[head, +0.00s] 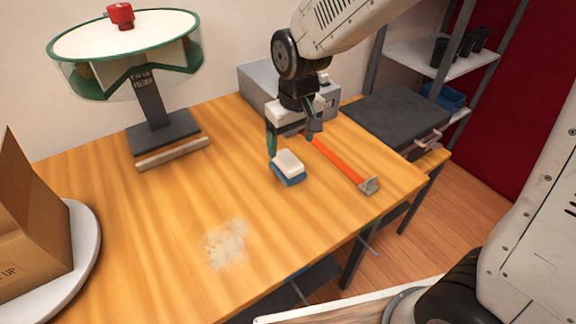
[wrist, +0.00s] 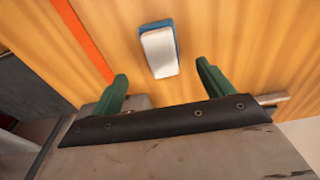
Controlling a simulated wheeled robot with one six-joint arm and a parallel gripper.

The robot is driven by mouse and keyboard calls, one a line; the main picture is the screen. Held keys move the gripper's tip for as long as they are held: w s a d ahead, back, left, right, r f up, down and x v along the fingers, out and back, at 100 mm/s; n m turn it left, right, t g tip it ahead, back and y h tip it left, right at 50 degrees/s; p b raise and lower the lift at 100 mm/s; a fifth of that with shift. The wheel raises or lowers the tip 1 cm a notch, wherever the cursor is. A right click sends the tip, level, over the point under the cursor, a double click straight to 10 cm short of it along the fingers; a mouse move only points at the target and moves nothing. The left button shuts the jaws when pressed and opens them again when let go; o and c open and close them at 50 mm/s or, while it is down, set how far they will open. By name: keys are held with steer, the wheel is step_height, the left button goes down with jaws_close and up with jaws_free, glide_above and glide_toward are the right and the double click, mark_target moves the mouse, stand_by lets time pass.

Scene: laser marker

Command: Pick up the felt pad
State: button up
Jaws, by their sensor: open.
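The felt pad (head: 288,167) is a small block with a white top and a blue base, lying on the wooden table (head: 150,230). In the wrist view the pad (wrist: 160,52) lies ahead of the fingertips, roughly between their lines. My gripper (head: 291,146) is just above and behind the pad in the head view. Its green fingers are spread apart with nothing between them in the wrist view (wrist: 161,78). The gap in height between fingertips and pad is hard to tell.
An orange-red strip (head: 338,163) with a metal end lies right of the pad. A grey box (head: 262,85) stands behind my gripper. A green-rimmed round stand (head: 152,105) is at back left, a cardboard box (head: 30,235) at left. A pale dusty patch (head: 226,244) marks the otherwise clear front.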

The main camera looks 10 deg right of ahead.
mark_target(288, 159)
steer(key=f, duration=0.5)
steer(key=w+f, duration=0.1)
steer(key=f, duration=0.2)
steer(key=shift+w+a+f, duration=0.1)
steer(key=shift+a+f, duration=0.1)
steer(key=shift+a, duration=0.1)
steer(key=c, duration=1.1)
